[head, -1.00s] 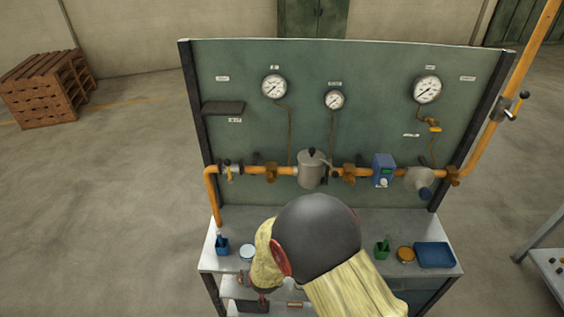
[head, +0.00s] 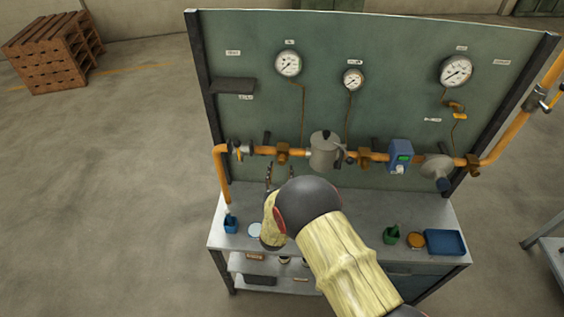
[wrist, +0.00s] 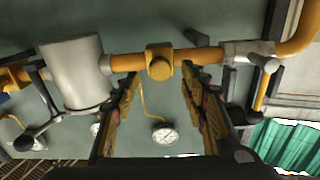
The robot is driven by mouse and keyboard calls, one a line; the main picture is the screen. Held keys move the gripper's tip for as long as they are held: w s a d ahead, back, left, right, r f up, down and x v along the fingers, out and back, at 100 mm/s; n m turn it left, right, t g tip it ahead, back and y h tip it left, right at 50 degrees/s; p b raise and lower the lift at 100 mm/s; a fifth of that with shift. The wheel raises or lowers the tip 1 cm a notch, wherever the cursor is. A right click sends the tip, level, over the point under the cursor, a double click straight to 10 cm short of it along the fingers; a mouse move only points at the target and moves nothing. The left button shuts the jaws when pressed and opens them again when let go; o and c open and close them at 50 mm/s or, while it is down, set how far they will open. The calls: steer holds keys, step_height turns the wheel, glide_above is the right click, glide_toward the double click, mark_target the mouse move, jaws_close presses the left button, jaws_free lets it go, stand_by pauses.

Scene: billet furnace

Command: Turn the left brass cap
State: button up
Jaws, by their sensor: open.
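The left brass cap (head: 282,153) sits on the orange pipe, left of the grey canister, in the head view. In the wrist view the cap (wrist: 160,64) faces me near the top middle. My gripper (head: 279,171) is open and empty, with its fingers pointing up just below the cap in the head view. In the wrist view the gripper (wrist: 160,79) has one finger on each side of the cap's line. I see no contact with the cap. A second brass cap (head: 364,157) is on the pipe right of the canister.
The grey canister (head: 325,150) and a valve (head: 240,150) flank the left cap on the pipe. Gauges are on the green panel (head: 400,90). Blue and green cups, a gold dish and a blue tray (head: 444,242) stand on the bench (head: 345,195) below.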

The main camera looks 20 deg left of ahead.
mark_target(282, 163)
steer(key=shift+p+x, duration=0.3)
steer(key=shift+x, duration=2)
steer(key=c, duration=0.3)
steer(key=c, duration=0.8)
jaws_close()
